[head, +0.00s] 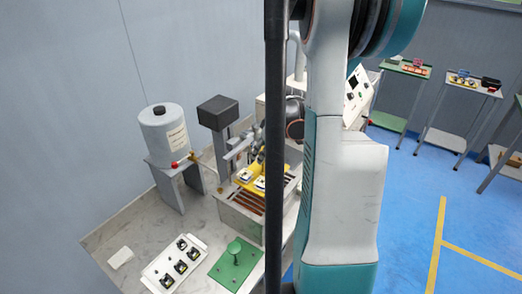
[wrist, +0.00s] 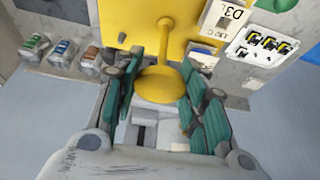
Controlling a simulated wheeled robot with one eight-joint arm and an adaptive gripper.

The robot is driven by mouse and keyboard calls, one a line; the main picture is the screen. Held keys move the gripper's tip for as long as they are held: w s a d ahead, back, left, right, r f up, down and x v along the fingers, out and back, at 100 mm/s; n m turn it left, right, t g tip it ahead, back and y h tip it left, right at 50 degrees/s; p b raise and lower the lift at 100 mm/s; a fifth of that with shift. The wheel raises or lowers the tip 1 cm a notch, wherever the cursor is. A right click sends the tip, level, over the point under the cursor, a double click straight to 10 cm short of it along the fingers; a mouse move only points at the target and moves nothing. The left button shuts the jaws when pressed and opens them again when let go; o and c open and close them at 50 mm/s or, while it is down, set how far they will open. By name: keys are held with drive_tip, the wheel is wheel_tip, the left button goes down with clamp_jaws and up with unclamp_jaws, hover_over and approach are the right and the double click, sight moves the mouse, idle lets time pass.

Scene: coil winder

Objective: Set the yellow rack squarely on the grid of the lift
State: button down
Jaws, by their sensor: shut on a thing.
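The yellow rack (head: 271,170) is over the open-topped grey tank of the lift (head: 240,222) in the head view. Small white-and-dark parts sit on the rack. The grid (head: 246,199) shows as brown slats inside the tank, partly hidden by the rack and my arm. My gripper (wrist: 158,78) is shut on the rack's handle, with teal fingers on both sides of its round yellow knob (wrist: 160,84) in the wrist view. The rack's yellow plate (wrist: 125,20) lies beyond the knob. I cannot tell whether the rack touches the grid or is square to it.
A white tray with several coils (head: 174,263) and a green stand (head: 236,263) are on the bench in front. A grey canister (head: 164,135) stands at left, and a dark-headed post (head: 218,112) rises behind the tank. Several cans (wrist: 62,52) show in the wrist view.

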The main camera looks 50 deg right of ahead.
sight(263, 173)
wheel_tip(263, 173, down, 5)
drive_tip(key=b, duration=0.3)
drive_tip(key=shift+f, duration=0.15)
drive_tip(key=shift+f+b, duration=0.55)
drive_tip(key=shift+b, duration=0.1)
drive_tip(key=shift+f+b, duration=0.85)
drive_tip(key=shift+b, duration=0.2)
idle(0.9)
drive_tip(key=c, duration=0.9)
unclamp_jaws()
drive_tip(key=shift+r, duration=0.1)
drive_tip(key=v, duration=1.2)
drive_tip(key=shift+w, duration=0.1)
